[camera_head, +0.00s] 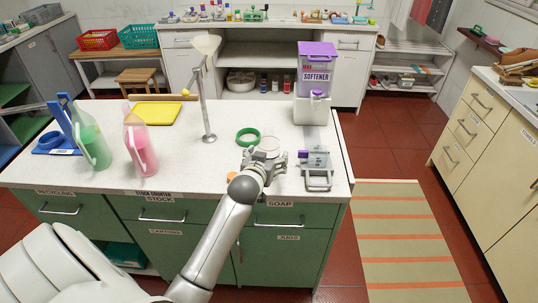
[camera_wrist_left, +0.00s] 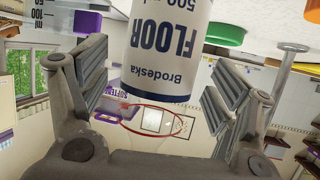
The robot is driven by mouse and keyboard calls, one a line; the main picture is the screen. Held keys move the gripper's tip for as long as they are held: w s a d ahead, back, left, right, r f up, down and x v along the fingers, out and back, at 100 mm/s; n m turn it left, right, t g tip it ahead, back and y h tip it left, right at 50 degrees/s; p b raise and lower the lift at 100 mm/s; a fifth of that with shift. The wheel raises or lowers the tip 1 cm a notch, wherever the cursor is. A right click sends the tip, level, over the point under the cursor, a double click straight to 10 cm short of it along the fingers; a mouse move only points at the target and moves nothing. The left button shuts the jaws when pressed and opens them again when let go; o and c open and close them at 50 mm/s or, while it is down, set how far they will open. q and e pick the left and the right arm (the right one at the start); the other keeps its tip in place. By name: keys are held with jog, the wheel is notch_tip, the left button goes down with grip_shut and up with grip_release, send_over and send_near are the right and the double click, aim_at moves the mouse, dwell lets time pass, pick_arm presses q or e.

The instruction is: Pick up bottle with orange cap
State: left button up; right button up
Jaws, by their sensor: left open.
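My left gripper (camera_head: 265,165) is over the front of the counter, its fingers apart around a white cylinder (camera_head: 270,146). In the left wrist view the white cylinder (camera_wrist_left: 165,50) stands between the two open fingers of the gripper (camera_wrist_left: 165,110); its blue print reads "Brodeska FLOOR 500". That view is upside down. I see no orange cap on this cylinder. A small orange piece (camera_head: 232,176) shows beside my left arm, mostly hidden; orange also shows at the top edge of the wrist view (camera_wrist_left: 240,5). I cannot tell whether it is a cap. My right gripper is not in view.
A green ring (camera_head: 248,136) lies just behind the gripper. A grey-and-purple device (camera_head: 317,168) stands close on the right. Pink (camera_head: 140,145) and green (camera_head: 90,140) bottles, a yellow tray (camera_head: 157,113), a metal post (camera_head: 204,100) and a softener container (camera_head: 317,75) stand on the counter (camera_head: 190,165).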

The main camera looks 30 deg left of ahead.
pick_arm(q)
jog(key=shift+x, duration=0.9)
jog(key=shift+s, duration=0.1)
jog(key=shift+c, duration=0.5)
jog(key=c, duration=0.9)
